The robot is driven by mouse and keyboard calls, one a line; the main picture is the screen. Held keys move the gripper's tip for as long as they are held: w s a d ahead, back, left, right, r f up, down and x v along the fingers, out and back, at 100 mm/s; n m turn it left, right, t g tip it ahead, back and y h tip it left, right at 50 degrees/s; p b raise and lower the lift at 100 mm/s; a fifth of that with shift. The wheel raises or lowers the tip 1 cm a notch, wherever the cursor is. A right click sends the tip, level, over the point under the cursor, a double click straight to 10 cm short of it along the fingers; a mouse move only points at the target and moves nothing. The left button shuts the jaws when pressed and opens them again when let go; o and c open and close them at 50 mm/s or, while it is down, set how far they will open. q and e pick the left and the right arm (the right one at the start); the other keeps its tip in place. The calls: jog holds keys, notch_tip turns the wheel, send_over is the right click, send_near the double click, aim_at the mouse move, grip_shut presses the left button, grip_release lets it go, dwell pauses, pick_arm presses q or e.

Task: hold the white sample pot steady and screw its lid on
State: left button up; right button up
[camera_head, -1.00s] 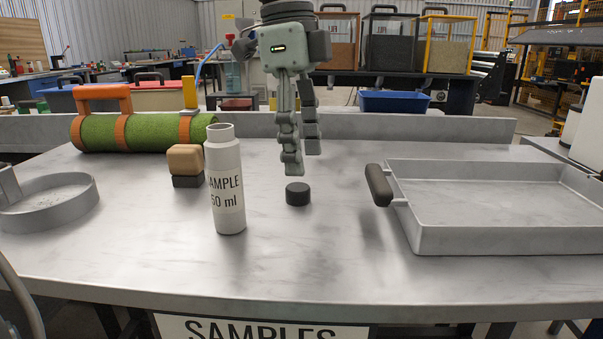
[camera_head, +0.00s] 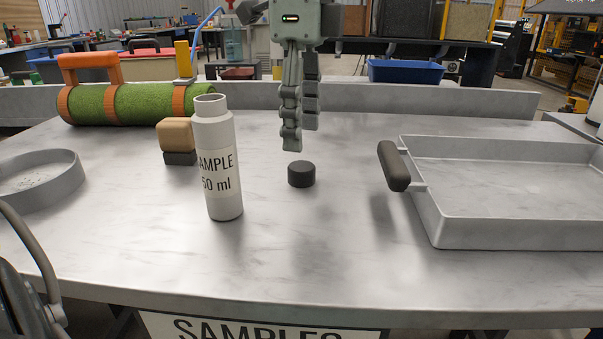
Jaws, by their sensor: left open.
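The white sample pot (camera_head: 218,160) stands upright on the grey table, its neck open and its label reading "SAMPLE 50 ml". The black round lid (camera_head: 301,174) lies flat on the table to the right of the pot, apart from it. My left gripper (camera_head: 298,138) points down from the top of the picture, just above and behind the lid. It is open and empty; its fingers look almost overlapped from this angle. No gripper touches the pot. My right gripper is out of view.
A grey tray (camera_head: 428,219) with a dark handle is at right. A shallow round pan (camera_head: 62,185) is at left. A block with a wooden top (camera_head: 174,135) stands behind the pot, and a strapped turf roll (camera_head: 140,104) lies at the back. The table front is clear.

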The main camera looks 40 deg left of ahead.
aim_at(301, 166)
pick_arm(q)
notch_tip(301, 166, down, 5)
jog(key=shift+s+f, duration=0.1)
jog(key=shift+s, duration=0.05)
dwell(0.4)
jog(key=c, duration=0.8)
